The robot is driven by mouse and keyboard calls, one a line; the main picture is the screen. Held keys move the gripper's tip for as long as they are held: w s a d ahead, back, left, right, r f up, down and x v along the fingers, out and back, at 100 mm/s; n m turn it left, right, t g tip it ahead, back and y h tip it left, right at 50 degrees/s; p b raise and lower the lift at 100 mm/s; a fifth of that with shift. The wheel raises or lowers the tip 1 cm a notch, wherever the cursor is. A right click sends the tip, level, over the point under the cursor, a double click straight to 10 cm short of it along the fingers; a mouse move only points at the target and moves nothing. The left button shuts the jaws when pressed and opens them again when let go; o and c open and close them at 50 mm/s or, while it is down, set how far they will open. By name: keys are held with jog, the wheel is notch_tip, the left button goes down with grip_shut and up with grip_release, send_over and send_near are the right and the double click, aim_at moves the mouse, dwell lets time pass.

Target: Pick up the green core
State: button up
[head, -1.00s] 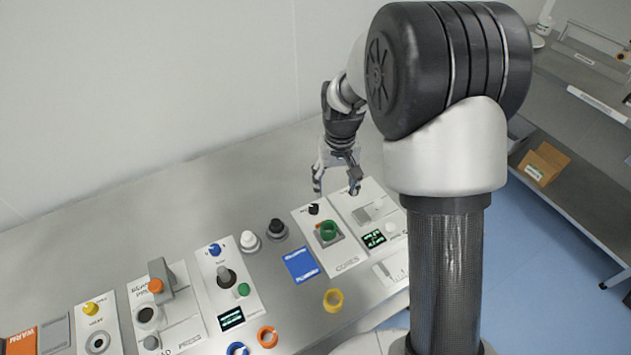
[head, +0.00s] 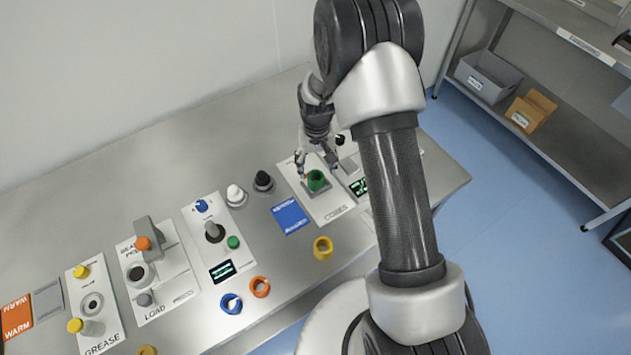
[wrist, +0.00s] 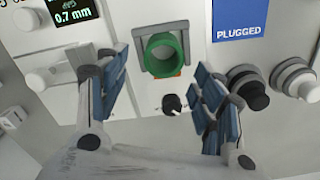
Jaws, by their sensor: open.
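The green core (head: 316,180) is a short hollow ring on a small grey stand on the white CORES panel (head: 333,203). In the wrist view the green core (wrist: 165,55) lies ahead of my gripper (wrist: 160,100), roughly centred between the two spread fingers. The fingers do not touch it in that view. In the head view my gripper (head: 318,165) is just above and behind the core, with part of it hidden by my arm. My gripper is open and empty.
A blue PLUGGED card (head: 290,217) lies left of the panel. White (head: 236,195) and black (head: 263,181) knobs stand behind it. Yellow (head: 323,247), orange (head: 260,287) and blue (head: 231,303) rings lie in front. A small black knob (wrist: 172,104) is close to the fingers.

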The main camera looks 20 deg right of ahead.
aim_at(315, 177)
jog(key=f, duration=0.1)
jog(key=f+b, duration=0.1)
jog(key=f, duration=0.3)
jog(key=shift+s+a+f+b, duration=0.1)
jog(key=shift+s+a+b, duration=0.1)
jog(key=shift+s+b, duration=0.1)
jog(key=c, duration=1.1)
